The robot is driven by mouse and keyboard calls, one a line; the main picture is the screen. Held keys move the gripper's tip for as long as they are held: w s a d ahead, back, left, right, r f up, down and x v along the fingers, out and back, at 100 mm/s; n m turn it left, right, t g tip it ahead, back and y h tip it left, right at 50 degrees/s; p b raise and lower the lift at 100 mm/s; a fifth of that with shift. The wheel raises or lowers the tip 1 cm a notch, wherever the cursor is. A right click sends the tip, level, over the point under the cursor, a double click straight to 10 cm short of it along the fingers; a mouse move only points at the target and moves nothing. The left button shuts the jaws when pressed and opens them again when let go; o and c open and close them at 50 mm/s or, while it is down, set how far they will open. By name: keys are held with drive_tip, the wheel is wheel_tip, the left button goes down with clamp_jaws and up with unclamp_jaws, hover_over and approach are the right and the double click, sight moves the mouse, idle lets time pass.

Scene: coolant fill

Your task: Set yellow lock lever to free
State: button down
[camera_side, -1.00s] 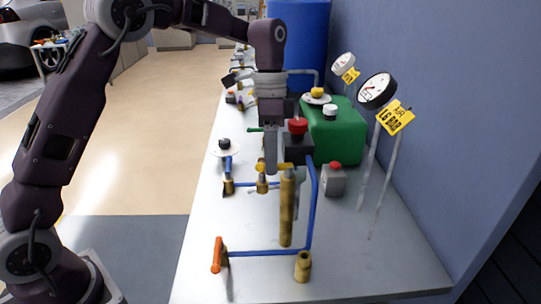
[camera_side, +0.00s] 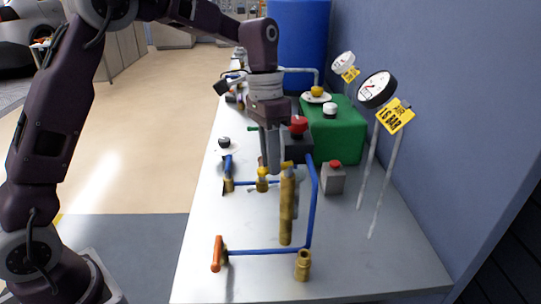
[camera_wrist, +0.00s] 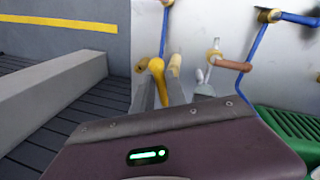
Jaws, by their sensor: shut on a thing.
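The yellow lock lever (camera_side: 285,165) is at the top of an upright brass cylinder (camera_side: 287,210) in the side view. My gripper (camera_side: 270,168) points down at the lever, its fingers close together and shut on it. In the wrist view the yellow lever (camera_wrist: 157,72) shows at the tips of my gripper (camera_wrist: 163,88). The fingers partly cover the lever, so its exact angle is hard to tell.
Blue pipes (camera_side: 265,252) frame the cylinder, with an orange handle (camera_side: 217,253) at front left and a brass fitting (camera_side: 303,265) at front right. A grey box with a red button (camera_side: 333,178) stands right. A green container (camera_side: 335,135) and gauges (camera_side: 377,90) are behind.

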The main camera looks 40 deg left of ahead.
drive_tip(key=n, duration=0.2)
drive_tip(key=d+n, duration=0.1)
drive_tip(key=shift+s+d+n+t, duration=0.1)
drive_tip(key=shift+s+n+t, duration=0.2)
drive_tip(key=shift+n+t, duration=0.1)
drive_tip(key=shift+w+d+n+t, duration=0.15)
drive_tip(key=shift+d+n+t, duration=0.3)
drive_tip(key=shift+n, duration=1.2)
drive_tip(key=shift+w+d+n+t, duration=0.15)
drive_tip(key=shift+d+n, duration=0.45)
drive_tip(key=shift+n, duration=1.1)
drive_tip(key=shift+w+d+n+t, duration=0.1)
drive_tip(key=shift+d+n+t, duration=0.35)
drive_tip(key=shift+n, duration=1.2)
drive_tip(key=shift+d+r, duration=0.1)
drive_tip(key=shift+d, duration=0.05)
drive_tip(key=c, duration=1.3)
unclamp_jaws()
drive_tip(key=shift+c, duration=0.2)
